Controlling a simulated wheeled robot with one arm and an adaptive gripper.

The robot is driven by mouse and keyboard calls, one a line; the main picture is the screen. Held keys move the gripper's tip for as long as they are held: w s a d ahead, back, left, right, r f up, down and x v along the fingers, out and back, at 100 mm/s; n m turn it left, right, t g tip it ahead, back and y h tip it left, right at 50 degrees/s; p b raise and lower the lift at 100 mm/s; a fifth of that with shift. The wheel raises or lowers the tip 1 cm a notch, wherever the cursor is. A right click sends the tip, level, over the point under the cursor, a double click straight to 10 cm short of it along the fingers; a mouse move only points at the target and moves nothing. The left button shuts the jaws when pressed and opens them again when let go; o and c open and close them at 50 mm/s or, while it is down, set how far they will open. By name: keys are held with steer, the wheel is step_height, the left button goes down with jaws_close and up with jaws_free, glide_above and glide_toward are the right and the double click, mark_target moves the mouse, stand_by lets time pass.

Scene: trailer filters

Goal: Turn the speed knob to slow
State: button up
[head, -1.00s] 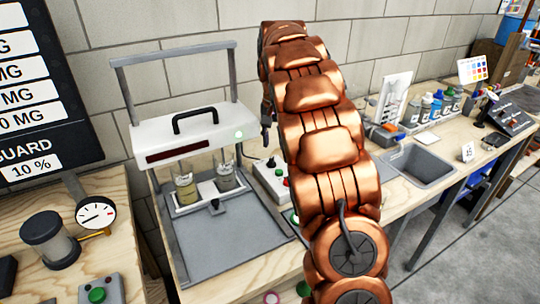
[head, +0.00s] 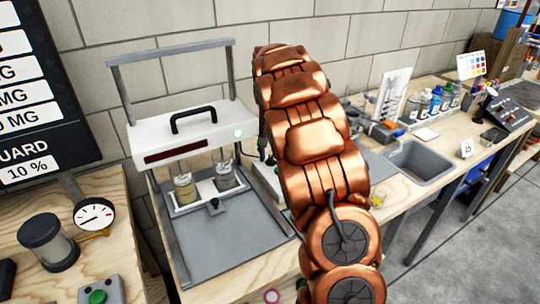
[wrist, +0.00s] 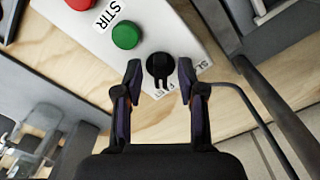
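The speed knob (wrist: 160,67) is black and round with a raised grip, on a pale control box (wrist: 155,18) in the wrist view. My gripper (wrist: 160,76) is open, with one dark fingertip on each side of the knob. Small gaps seem to show between the fingertips and the knob. A partly hidden label beginning "SL" (wrist: 203,66) is right of the knob; another partly covered label (wrist: 160,94) is below it. In the head view my copper arm hides most of the control box (head: 267,182) and the knob.
A green button (wrist: 125,36) by a "STIR" label and a red button sit near the knob. In the head view, a stirring stand (head: 190,130) with two jars is left of my arm. A sink (head: 420,161) is right.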

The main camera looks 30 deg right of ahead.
steer(key=shift+f, duration=0.25)
steer(key=shift+c, duration=0.3)
jaws_close()
